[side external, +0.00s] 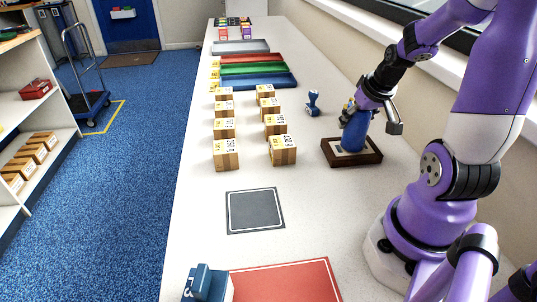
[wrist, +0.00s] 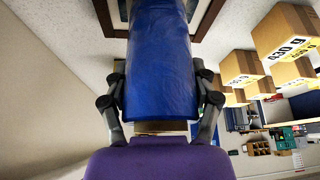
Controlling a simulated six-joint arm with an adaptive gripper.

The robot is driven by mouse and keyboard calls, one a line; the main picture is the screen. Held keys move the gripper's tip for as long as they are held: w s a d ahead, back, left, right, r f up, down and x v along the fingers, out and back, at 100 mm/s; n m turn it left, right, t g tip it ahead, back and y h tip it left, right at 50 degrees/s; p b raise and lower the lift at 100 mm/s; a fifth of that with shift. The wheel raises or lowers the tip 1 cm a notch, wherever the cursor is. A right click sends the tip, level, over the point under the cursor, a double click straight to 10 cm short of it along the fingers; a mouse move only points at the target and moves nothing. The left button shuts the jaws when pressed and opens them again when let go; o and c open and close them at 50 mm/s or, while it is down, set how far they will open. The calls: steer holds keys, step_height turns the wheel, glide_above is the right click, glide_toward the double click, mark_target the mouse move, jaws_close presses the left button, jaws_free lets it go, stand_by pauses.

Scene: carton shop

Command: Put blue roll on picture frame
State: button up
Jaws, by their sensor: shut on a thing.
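The blue roll (side external: 354,136) is upright, with its lower end over the middle of the picture frame (side external: 358,163). It looks to be at the frame's surface, but I cannot tell for sure whether it touches. The frame lies flat on the bench and has a dark brown border. My gripper (side external: 354,112) is shut around the upper part of the roll. In the wrist view the blue roll (wrist: 160,65) fills the middle between my two fingers, and part of the frame (wrist: 97,15) shows behind it. The roll hides the frame's centre.
Several small cartons (side external: 283,152) stand in two rows left of the frame. A dark square mat (side external: 255,211) and a red mat (side external: 285,282) lie nearer the camera. The bench between frame and mats is clear.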

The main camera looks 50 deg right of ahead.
steer(key=shift+f, duration=0.1)
steer(key=o, duration=1.4)
steer(key=shift+r, duration=0.4)
steer(key=v, duration=1.1)
steer(key=shift+w+a+f+n+t+y, duration=0.2)
steer(key=shift+w+a+n+y, duration=0.7)
steer(key=shift+a, duration=2.25)
steer(key=shift+w+a+n+t+y, duration=0.1)
steer(key=shift+w+a+n+t, duration=0.25)
steer(key=shift+a+n, duration=1.95)
steer(key=shift+w+a+f+n+t+y, duration=0.2)
steer(key=shift+w+a+n+y, duration=0.3)
steer(key=shift+a, duration=3.45)
